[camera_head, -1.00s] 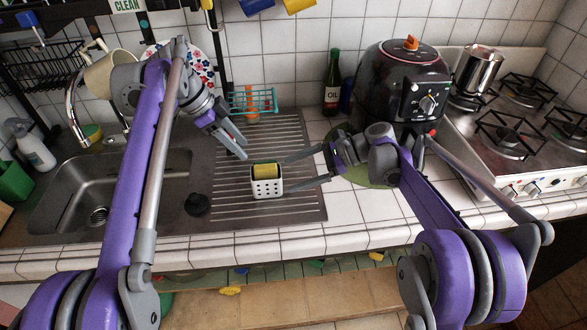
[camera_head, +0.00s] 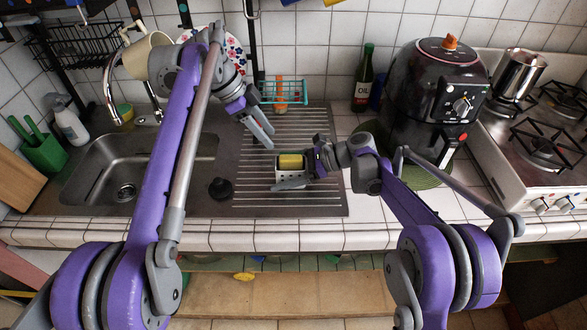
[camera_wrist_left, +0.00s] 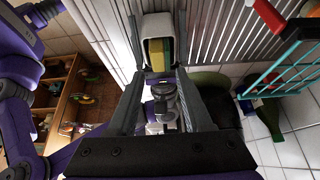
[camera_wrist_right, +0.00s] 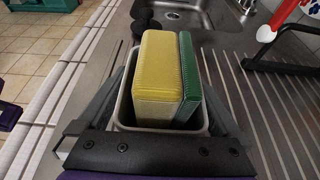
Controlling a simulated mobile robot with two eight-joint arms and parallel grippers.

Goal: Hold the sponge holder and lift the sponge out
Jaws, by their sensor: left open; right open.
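The sponge holder (camera_head: 299,180) is a small pale grey cup on the ribbed drainboard. A sponge (camera_head: 290,161) stands upright in it, yellow and green in the right wrist view (camera_wrist_right: 160,70), its top above the rim. My right gripper (camera_head: 284,170) is open, with its fingers on either side of the holder; in the right wrist view the holder (camera_wrist_right: 125,112) lies between them. I cannot tell whether they touch it. My left gripper (camera_head: 268,138) is open and empty, above and behind the holder; the left wrist view looks down on the sponge (camera_wrist_left: 158,55) past its fingertips.
A black stopper (camera_head: 221,188) lies left of the holder, beside the sink basin (camera_head: 125,165). A teal wire basket (camera_head: 284,93) hangs behind the drainboard. An oil bottle (camera_head: 363,80) and a black air fryer (camera_head: 435,100) stand at the back right.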

